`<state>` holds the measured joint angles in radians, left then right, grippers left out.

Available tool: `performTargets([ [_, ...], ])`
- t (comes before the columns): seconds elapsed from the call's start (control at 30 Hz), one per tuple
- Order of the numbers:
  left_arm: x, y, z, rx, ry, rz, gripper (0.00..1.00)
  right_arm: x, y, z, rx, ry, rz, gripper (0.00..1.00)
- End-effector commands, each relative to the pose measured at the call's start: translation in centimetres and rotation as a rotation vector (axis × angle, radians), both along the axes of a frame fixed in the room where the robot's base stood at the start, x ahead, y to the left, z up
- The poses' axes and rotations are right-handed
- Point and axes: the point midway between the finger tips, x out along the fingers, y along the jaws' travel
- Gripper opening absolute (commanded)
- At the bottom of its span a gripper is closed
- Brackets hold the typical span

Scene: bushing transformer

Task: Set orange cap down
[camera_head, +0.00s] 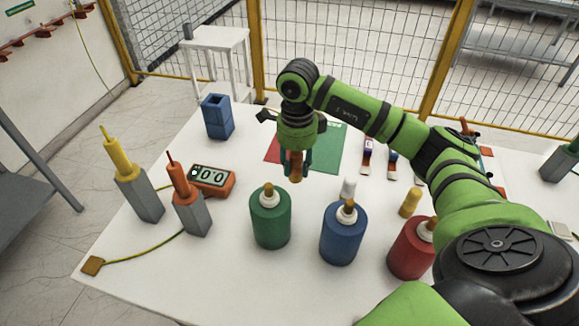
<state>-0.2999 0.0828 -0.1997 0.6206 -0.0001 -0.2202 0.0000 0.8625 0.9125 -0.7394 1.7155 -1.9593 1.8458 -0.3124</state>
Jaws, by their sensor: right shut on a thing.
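My right gripper (296,168) reaches in from the right and points down over the middle of the table (200,262). It is shut on a small orange-brown piece (296,167), which appears to be the orange cap. The cap is held upright above the table behind the green cylinder (270,222), in front of the red and green mat (333,152). The arm and fingers hide part of the mat and the cap. I cannot tell the exact gap under the cap. My left gripper is not in view.
A blue cylinder (343,240), red cylinder (408,255), white cap (348,187) and yellow cap (410,203) stand to the right. Grey blocks with yellow (120,160) and orange (178,180) tops, an orange display box (214,181) and blue holder (217,125) stand left.

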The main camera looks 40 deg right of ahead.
Motion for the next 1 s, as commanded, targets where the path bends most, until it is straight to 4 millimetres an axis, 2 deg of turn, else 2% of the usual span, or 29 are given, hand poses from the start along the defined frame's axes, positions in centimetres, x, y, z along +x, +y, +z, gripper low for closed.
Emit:
performTargets([
  [0.1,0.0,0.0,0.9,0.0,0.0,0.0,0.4,1.5,0.8,-0.7,0.003,0.001,0.0,0.01],
  [0.2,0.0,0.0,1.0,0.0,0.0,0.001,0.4,2.1,1.0,-1.3,0.001,0.0,0.001,0.01],
  [0.53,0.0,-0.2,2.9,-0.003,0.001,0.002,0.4,2.1,1.0,-5.0,0.0,0.003,0.0,0.01],
  [0.93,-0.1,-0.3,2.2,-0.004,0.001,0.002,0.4,2.2,0.9,-5.9,-0.001,-0.001,0.001,0.01],
  [0.97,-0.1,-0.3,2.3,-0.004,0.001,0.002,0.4,2.2,0.9,-5.9,-0.001,-0.001,0.001,0.38],
  [1.0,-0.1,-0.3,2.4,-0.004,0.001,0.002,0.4,2.1,0.9,-5.8,-0.001,-0.001,0.001,0.54],
])
